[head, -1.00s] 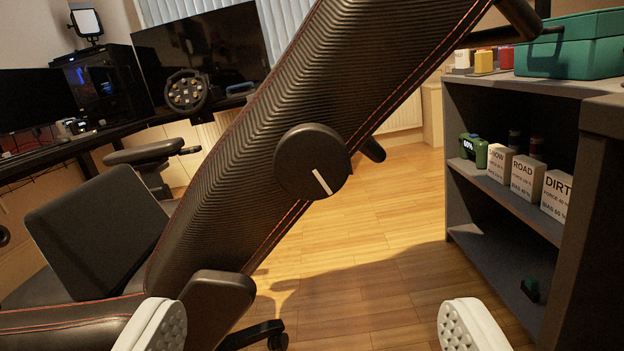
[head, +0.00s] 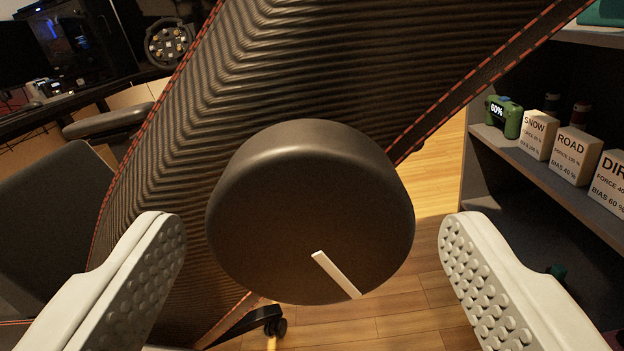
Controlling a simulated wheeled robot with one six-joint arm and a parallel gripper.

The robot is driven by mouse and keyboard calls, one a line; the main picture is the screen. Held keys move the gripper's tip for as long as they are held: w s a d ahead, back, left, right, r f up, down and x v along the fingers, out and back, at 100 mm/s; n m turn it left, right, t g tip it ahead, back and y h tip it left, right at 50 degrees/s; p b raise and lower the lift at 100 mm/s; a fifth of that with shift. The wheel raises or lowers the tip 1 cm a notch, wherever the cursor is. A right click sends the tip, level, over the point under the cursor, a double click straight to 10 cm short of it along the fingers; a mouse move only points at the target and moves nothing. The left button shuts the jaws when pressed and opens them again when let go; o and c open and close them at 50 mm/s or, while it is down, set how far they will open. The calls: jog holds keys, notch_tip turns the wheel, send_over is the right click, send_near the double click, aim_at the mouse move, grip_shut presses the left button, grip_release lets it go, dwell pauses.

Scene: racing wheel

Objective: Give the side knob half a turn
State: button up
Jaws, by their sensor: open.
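The side knob (head: 300,205) is a large round black disc with a white marker line (head: 336,275) pointing to its lower right. It sits on the side of the black ribbed chair back (head: 290,65), which has red stitching. My gripper (head: 312,245) is open, with one white studded finger to the left of the knob and the other to its right. Both fingers look apart from the knob, with a gap on each side. The knob hides part of the chair back.
At the right, a grey shelf (head: 540,180) holds white boxes labelled SNOW (head: 538,135), ROAD (head: 572,155) and DIRT, and a green item (head: 503,117) marked 60%. A steering wheel (head: 170,44) and an armrest (head: 108,121) are at the left. Wooden floor shows below.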

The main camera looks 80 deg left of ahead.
jog(key=shift+w+a, duration=0.2)
jog(key=shift+a, duration=0.35)
jog(key=c, duration=1)
